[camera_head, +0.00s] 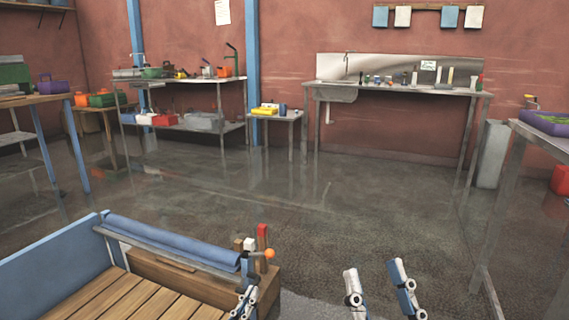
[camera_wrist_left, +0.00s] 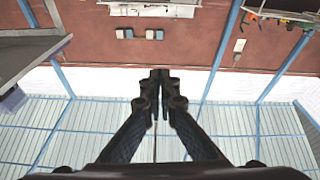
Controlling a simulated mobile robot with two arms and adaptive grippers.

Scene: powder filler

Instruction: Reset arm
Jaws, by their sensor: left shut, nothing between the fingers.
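My left gripper (camera_head: 246,294) is low in the head view, at the right end of a wooden chest with a rolled blue cloth. Only its tip area shows there, partly cut off by the lower edge. In the left wrist view its dark fingers (camera_wrist_left: 160,76) meet at the tips with nothing between them. My right gripper (camera_head: 375,268) is at the bottom right of centre in the head view. Its two fingers stand apart, pointing up, and nothing shows between them.
The wooden chest (camera_head: 185,288) with a blue roll (camera_head: 172,245) and an orange knob (camera_head: 269,253) stands at the front left. A sink bench (camera_head: 400,91) lines the back wall. A table (camera_head: 545,135) is at the right. The dark floor (camera_head: 330,200) between is clear.

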